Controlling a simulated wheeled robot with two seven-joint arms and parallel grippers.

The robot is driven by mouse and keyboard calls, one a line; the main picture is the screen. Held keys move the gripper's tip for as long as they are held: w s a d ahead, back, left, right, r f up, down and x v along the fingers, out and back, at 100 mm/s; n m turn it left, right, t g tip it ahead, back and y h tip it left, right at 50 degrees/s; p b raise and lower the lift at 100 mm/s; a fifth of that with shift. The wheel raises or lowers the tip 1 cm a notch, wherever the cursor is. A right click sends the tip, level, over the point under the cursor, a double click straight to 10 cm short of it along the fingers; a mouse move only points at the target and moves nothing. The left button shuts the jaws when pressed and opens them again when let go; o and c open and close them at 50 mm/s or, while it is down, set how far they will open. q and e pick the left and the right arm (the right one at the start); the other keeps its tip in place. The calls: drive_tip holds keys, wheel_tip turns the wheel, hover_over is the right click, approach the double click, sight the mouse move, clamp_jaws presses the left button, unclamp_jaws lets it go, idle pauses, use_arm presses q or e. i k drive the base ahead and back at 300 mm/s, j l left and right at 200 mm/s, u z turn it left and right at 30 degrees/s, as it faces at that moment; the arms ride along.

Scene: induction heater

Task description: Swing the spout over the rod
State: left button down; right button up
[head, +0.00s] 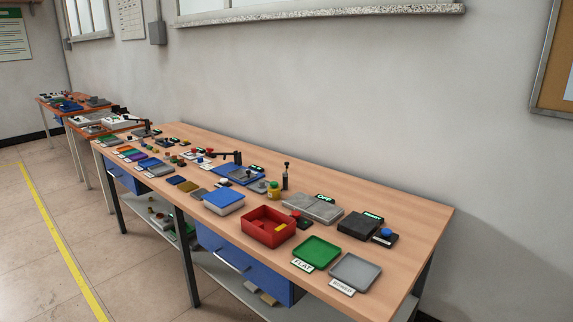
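A long wooden workbench (180,140) with many small items runs along the wall in the head view. Near its middle, a dark post with a sideways arm (238,157) stands at a blue base plate (240,174); this may be the spout, but it is too small to be sure. A dark upright piece (285,178) stands to its right, behind a yellow pot (274,190). I cannot make out which thing is the rod. Neither of my grippers is in view.
A red open box (268,240), a blue-lidded box (223,200), a green tray (316,252) and a grey tray (355,284) stand along the front. Dark and grey boxes (313,208) lie behind. The bench's right end (425,225) is clear. Other benches stand at far left.

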sight(285, 174)
drive_tip(key=j+z, duration=0.1)
drive_tip(key=z, duration=0.5)
drive_tip(key=i+j+z, duration=0.1)
drive_tip(key=j+z, duration=0.35)
drive_tip(key=j, duration=0.15)
drive_tip(key=j+z, duration=0.45)
drive_tip(key=j, duration=0.55)
drive_tip(key=k+j+z, duration=0.1)
drive_tip(key=j, duration=0.5)
drive_tip(key=k+j+z, duration=0.1)
drive_tip(key=j, duration=0.45)
drive_tip(key=k+j, duration=0.1)
drive_tip(key=j, duration=0.45)
drive_tip(key=j+z, duration=0.1)
drive_tip(key=j, duration=0.45)
drive_tip(key=k, duration=0.05)
